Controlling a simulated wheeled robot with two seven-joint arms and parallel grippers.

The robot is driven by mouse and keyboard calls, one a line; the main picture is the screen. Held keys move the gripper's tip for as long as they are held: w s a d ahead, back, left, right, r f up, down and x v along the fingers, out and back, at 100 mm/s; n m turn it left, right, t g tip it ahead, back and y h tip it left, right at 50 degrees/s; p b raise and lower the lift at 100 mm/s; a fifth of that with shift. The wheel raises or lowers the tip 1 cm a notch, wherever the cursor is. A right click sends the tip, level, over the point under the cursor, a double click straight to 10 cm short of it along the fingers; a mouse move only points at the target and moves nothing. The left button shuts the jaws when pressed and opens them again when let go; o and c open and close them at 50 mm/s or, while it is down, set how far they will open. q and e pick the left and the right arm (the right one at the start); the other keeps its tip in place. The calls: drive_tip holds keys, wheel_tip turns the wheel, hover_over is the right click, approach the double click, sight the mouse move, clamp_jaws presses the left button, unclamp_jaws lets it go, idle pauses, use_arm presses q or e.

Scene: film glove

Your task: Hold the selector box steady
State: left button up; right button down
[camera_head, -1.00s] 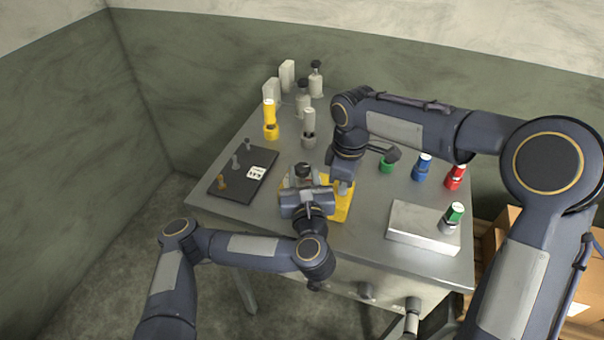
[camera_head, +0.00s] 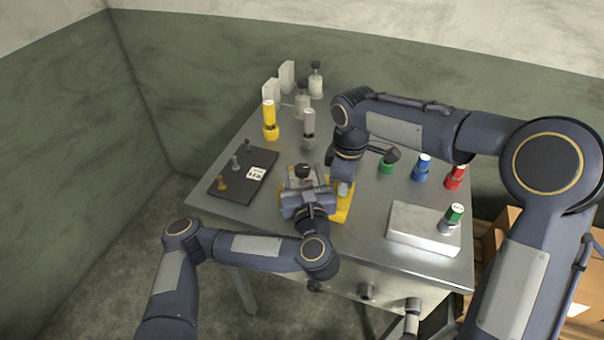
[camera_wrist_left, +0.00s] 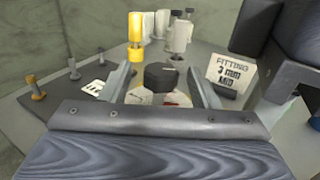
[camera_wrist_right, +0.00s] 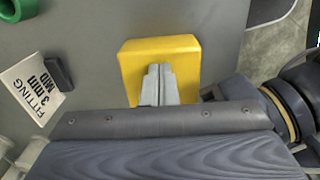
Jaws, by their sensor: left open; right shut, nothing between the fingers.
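The black selector knob (camera_head: 303,171) stands on a pale dial; both also show in the left wrist view, knob (camera_wrist_left: 160,76) and dial (camera_wrist_left: 150,98). My left gripper (camera_head: 304,188) is open, with one finger on each side of the knob and gaps between. Most of the box under the dial is hidden by this gripper. A yellow block (camera_head: 341,208) lies just to the right. My right gripper (camera_wrist_right: 158,75) is shut and empty, its fingertips over the yellow block (camera_wrist_right: 185,52). Whether they touch it, and whether block and box are one piece, I cannot tell.
A dark board (camera_head: 236,184) with pegs lies left. Yellow (camera_head: 270,120) and grey (camera_head: 309,128) bottles stand behind. Green, blue (camera_head: 422,167) and red (camera_head: 455,177) cylinders stand right.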

use_arm(q)
drive_tip(key=shift+a+h, duration=0.1)
drive_tip(key=shift+h, duration=0.2)
